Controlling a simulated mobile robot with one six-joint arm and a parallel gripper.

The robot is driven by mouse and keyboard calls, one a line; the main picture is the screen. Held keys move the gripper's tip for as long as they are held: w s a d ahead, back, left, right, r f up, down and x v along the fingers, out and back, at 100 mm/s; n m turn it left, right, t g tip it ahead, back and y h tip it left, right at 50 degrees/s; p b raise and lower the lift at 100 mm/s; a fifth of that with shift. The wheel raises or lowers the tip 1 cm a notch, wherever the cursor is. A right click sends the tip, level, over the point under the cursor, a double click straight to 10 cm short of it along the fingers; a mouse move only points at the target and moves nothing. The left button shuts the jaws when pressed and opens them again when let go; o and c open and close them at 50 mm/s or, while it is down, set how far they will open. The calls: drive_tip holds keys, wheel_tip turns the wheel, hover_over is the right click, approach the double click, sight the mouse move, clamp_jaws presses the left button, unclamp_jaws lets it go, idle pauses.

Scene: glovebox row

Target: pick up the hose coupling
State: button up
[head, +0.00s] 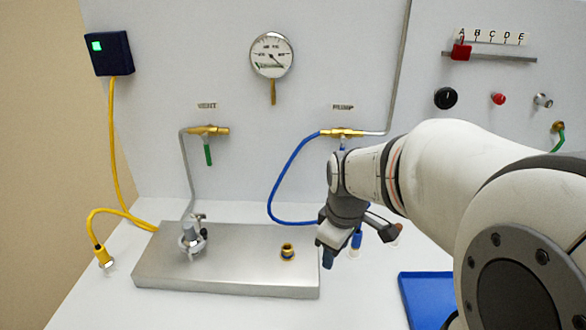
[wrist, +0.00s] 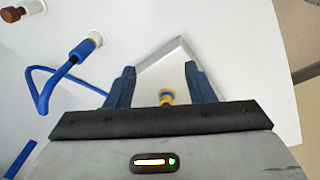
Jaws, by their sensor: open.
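The hose coupling (wrist: 78,54) appears to be the blue end of the blue hose (head: 283,180). In the wrist view it meets a pale round seat, left of my gripper (wrist: 159,72) and apart from its fingers. In the head view, the coupling (head: 356,240) shows just right of my gripper (head: 329,257), partly hidden by it. My gripper is open, with nothing held. A brass fitting with a blue ring (wrist: 166,97) shows beyond the gap between the fingers; it stands on the metal block.
The metal block (head: 220,284) also carries a grey fitting (head: 192,240). A yellow hose (head: 113,150) ends at the left of the bench. A blue tray (head: 412,300) lies at the front right, near my arm. The wall carries valves and a gauge (head: 271,55).

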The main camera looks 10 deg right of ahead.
drive_tip(key=w+d+r+n+g+p, duration=0.1)
drive_tip(key=w+d+n+p, duration=0.4)
drive_tip(key=w+n, duration=0.25)
drive_tip(key=n+p, duration=0.4)
drive_tip(key=n, duration=0.4)
hover_over(357, 232)
drive_tip(key=w, duration=0.2)
drive_tip(key=shift+s+d+f+m+g, duration=0.1)
drive_tip(key=shift+d+f+m+g, duration=0.05)
drive_tip(key=shift+f, duration=0.35)
drive_tip(key=shift+s+d+f+m+g, duration=0.1)
drive_tip(key=shift+f+g, duration=0.05)
drive_tip(key=shift+f, duration=0.3)
drive_tip(key=f, duration=0.2)
drive_tip(key=f+p, duration=0.1)
drive_tip(key=f, duration=0.4)
drive_tip(key=shift+s+f+p, duration=0.15)
drive_tip(key=shift+s+p, duration=0.15)
drive_tip(key=shift+s, duration=0.1)
drive_tip(key=shift+f, duration=0.5)
drive_tip(key=shift+c, duration=0.6)
drive_tip(key=shift+r, duration=0.1)
clamp_jaws()
